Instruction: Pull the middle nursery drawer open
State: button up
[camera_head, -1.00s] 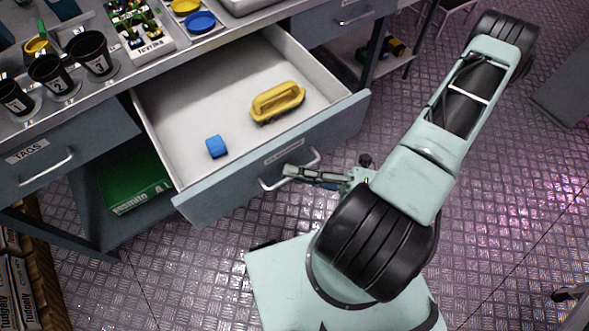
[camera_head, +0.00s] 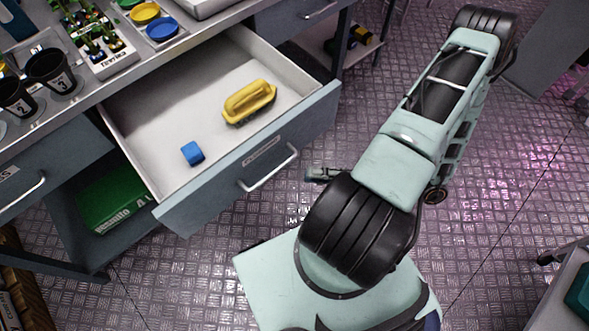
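The middle nursery drawer (camera_head: 292,120) is pulled well out from the bench. Its grey front carries a label and a silver bar handle (camera_head: 270,170). Inside lie a yellow brush-like object (camera_head: 249,101) and a small blue block (camera_head: 192,153), with bare white floor around them. My gripper (camera_head: 312,174) is just right of the handle and apart from it. Only a little of the gripper shows past my dark wrist, so its finger opening is hidden.
The bench top holds black numbered pots (camera_head: 50,70), a seedling tray (camera_head: 100,50) and coloured dishes (camera_head: 162,28). A left drawer (camera_head: 40,170) and a right drawer (camera_head: 290,22) look shut. A green box (camera_head: 112,198) sits on the lower shelf. Metal floor in front is open.

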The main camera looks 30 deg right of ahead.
jog(key=shift+v, duration=1.2)
